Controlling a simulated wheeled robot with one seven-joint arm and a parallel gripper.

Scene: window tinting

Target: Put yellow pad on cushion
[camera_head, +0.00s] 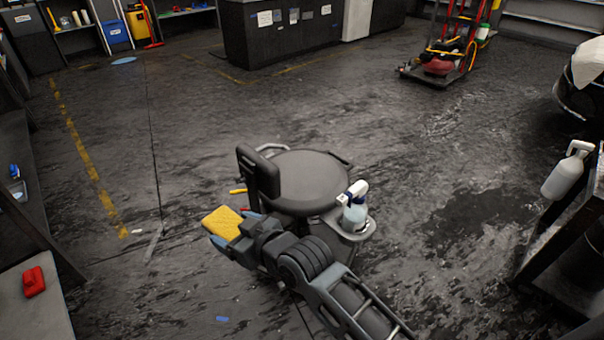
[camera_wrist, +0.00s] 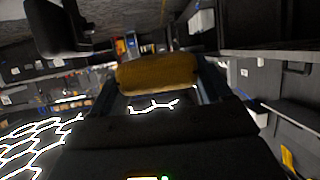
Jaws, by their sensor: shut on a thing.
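The yellow pad (camera_head: 223,222) is held between the fingertips of my gripper (camera_head: 234,227), to the left of the stool in the head view. The pad (camera_wrist: 158,72) also spans between both fingers of my gripper (camera_wrist: 158,85) in the wrist view. The round dark cushion (camera_head: 308,178) is the seat of a rolling stool with a small backrest (camera_head: 258,171). The pad is apart from the cushion, off its left front side. The near side of the stool is partly hidden by my arm.
A spray bottle (camera_head: 355,213) stands in a holder at the stool's right front. Coloured tool handles (camera_head: 238,191) stick out at its left. A red object (camera_head: 34,281) lies on the left bench. Floor behind the stool is clear.

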